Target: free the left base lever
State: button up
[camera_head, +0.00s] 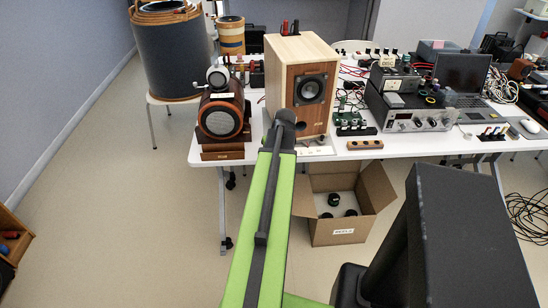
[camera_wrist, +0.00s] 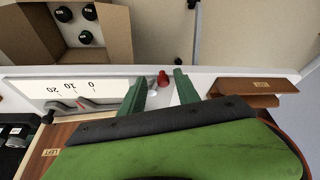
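The wooden loudspeaker (camera_head: 300,85) stands on the white table, with a pale scale plate (camera_head: 315,148) at its front foot. The wrist view is turned about, and shows the scale plate (camera_wrist: 50,87) with numbers 0, 10 and 20. A dark lever-like part (camera_wrist: 102,106) lies along it, with a small red mark beside it. My gripper (camera_wrist: 160,90) is open, its two green fingers apart. A red knob (camera_wrist: 163,78) and a small pale piece (camera_wrist: 152,89) show between them, without visible contact. Whether this knob belongs to the left base lever I cannot tell. In the head view my arm hides the fingertips.
A cardboard box (camera_head: 340,230) with black round parts sits below the table edge. Circuit boards (camera_head: 353,120) and an amplifier (camera_head: 415,118) stand at right.

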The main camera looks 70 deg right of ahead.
jog(key=p+v, duration=1.6)
jog(key=v, duration=0.1)
jog(key=shift+r, duration=0.15)
jog(key=shift+a, duration=0.15)
